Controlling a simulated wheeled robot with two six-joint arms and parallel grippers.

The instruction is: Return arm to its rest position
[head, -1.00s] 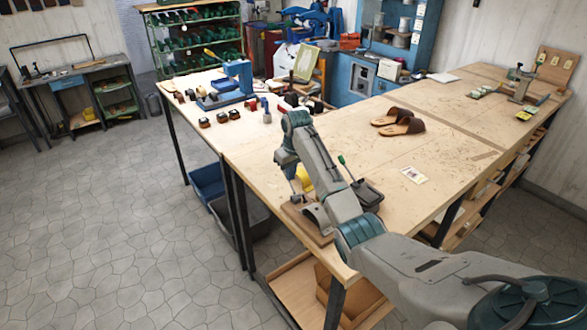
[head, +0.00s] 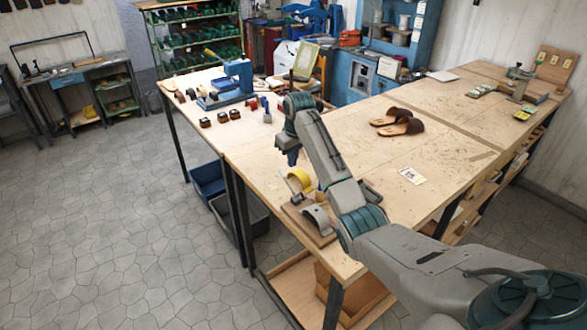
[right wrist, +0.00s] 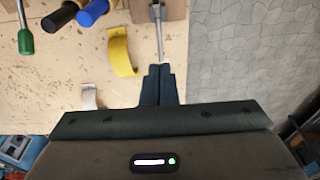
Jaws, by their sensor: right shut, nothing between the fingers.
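My right gripper (head: 291,157) hangs over the near part of the wooden workbench (head: 342,146), fingers pointing down. In the right wrist view its two fingers (right wrist: 158,84) are together with nothing between them. The left gripper is not in view. My right arm hides part of the bench.
Below the gripper are a yellow curved piece (head: 299,180) and a grey curved piece (head: 318,217) at the bench edge. A blue press (head: 238,78) and small items stand farther back. A card (head: 412,175) lies right of the arm. Open floor lies left.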

